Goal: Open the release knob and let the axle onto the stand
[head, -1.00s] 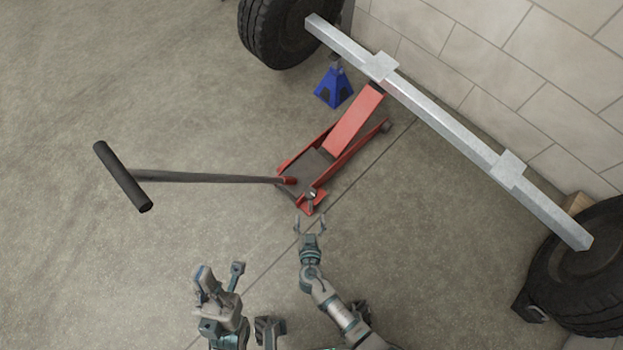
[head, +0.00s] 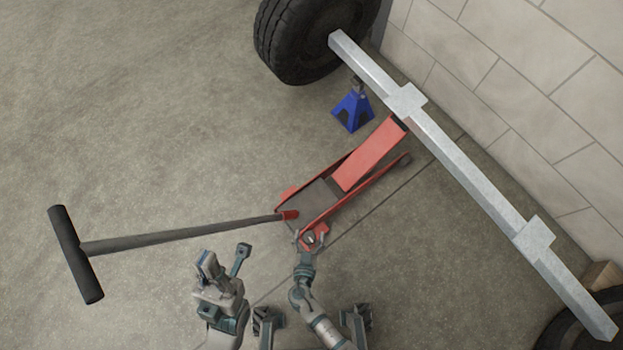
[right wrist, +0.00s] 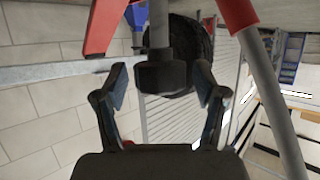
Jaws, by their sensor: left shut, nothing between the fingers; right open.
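The red floor jack (head: 372,152) stands on the floor with its lifting arm reaching under the silver axle beam (head: 465,178). The blue stand (head: 353,112) is on the floor below the beam, near its upper-left end; whether they touch cannot be told. My right gripper (head: 309,238) is open at the rear of the jack. In the right wrist view its fingers (right wrist: 162,76) stand on either side of the dark release knob (right wrist: 163,78), with visible gaps. My left gripper (head: 208,262) is shut and empty, left of the right arm, clear of the jack.
The jack's long handle (head: 185,234) reaches left to a black crossbar (head: 76,254). A tire (head: 305,45) stands at the beam's upper-left end, another (head: 590,325) at lower right. A block wall (head: 510,80) runs behind.

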